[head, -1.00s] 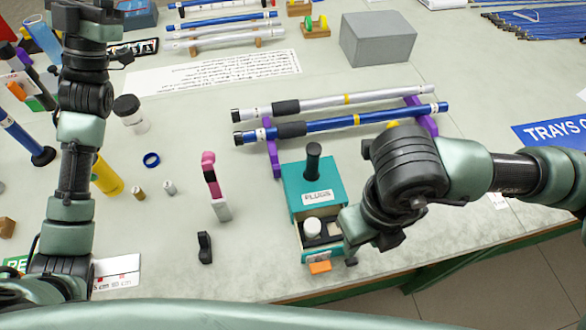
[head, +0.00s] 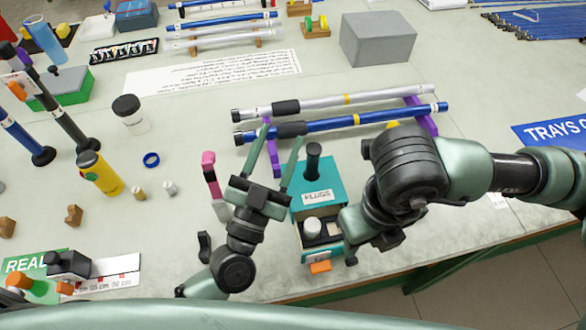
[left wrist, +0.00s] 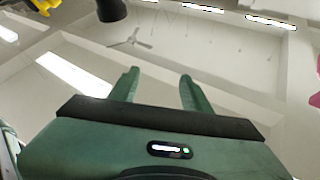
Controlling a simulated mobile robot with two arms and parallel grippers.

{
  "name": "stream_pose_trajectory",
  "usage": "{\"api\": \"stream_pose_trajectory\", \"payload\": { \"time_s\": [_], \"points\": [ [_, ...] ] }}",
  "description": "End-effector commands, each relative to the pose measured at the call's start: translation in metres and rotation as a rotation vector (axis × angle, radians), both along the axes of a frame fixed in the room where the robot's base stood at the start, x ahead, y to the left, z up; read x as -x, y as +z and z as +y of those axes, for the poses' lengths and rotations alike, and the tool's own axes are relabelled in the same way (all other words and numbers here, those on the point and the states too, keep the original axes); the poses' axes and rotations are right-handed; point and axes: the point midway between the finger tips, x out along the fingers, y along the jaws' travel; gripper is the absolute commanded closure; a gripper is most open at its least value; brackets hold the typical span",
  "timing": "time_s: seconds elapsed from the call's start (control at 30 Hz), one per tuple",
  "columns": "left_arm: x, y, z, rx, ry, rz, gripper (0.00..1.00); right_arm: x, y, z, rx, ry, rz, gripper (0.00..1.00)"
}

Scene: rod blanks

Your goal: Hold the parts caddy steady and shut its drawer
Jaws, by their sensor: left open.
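The teal parts caddy (head: 326,172), with a black upright handle (head: 313,162) and a PLUGS label, stands near the table's front edge. Its drawer (head: 318,254) is pulled out towards me, with an orange tab (head: 320,267) on its front and a white round piece inside. My left gripper (head: 280,140) is open, just left of the caddy, fingers pointing to the back; the right finger is close to the caddy's side, and I cannot tell if it touches. The left wrist view shows the fingers (left wrist: 157,80) apart and empty. My right gripper (head: 350,250) is at the drawer's right; its fingers are mostly hidden.
Silver and blue rods (head: 350,120) lie on purple supports behind the caddy. A pink-topped piece (head: 210,172) and a small black piece (head: 204,246) stand left of my left gripper. A grey block (head: 378,38) is further back. The table edge is close in front.

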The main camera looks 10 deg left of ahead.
Motion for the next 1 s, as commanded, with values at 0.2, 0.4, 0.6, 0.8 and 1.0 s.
{"api": "stream_pose_trajectory", "payload": {
  "time_s": [0.2,0.4,0.6,0.8,1.0],
  "points": [
    [-0.008,-0.086,-0.043,-0.197,-0.215,0.282,0.52,0.000,0.000,0.000,0.000,0.000,0.000,0.64],
    [-0.018,-0.104,-0.036,-0.117,-0.443,0.425,0.52,0.000,0.000,0.000,0.000,0.000,0.000,0.64],
    [-0.014,-0.101,-0.028,-0.046,-0.581,0.477,0.52,0.000,0.000,0.000,0.000,0.000,0.000,0.64],
    [-0.019,-0.099,-0.033,-0.028,-0.619,0.485,0.52,0.000,0.000,0.000,0.000,0.000,0.000,0.64],
    [-0.039,-0.099,-0.056,-0.028,-0.619,0.484,0.52,0.000,0.000,0.000,0.000,0.000,0.000,0.64]
  ]
}}
